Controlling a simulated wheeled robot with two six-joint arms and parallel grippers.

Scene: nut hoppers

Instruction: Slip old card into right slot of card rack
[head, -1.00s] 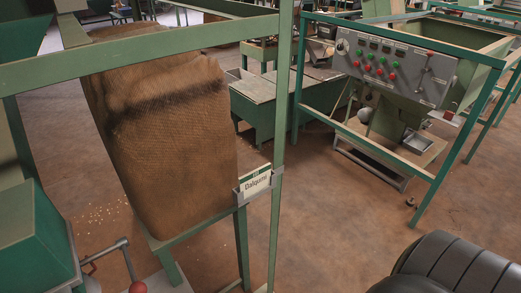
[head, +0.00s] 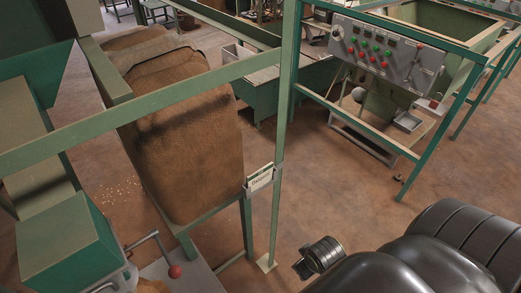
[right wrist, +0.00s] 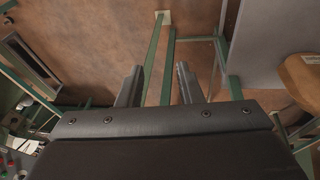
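A white card (head: 260,181) with dark lettering stands in a small grey card rack (head: 248,192) on the green frame post, in the middle of the head view. Its separate slots cannot be made out. My right arm comes in from the lower right of the head view, its end below and right of the rack, apart from it. In the right wrist view my right gripper (right wrist: 158,86) has its two fingers apart with nothing between them. The card and rack cannot be made out in that view. My left gripper is not in view.
Green frame bars (head: 150,108) and an upright post (head: 283,120) stand around a large brown sack (head: 190,150). A lever with a red knob (head: 175,271) is at lower left. A control panel (head: 378,52) stands at upper right. Open floor (head: 335,195) lies right of the post.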

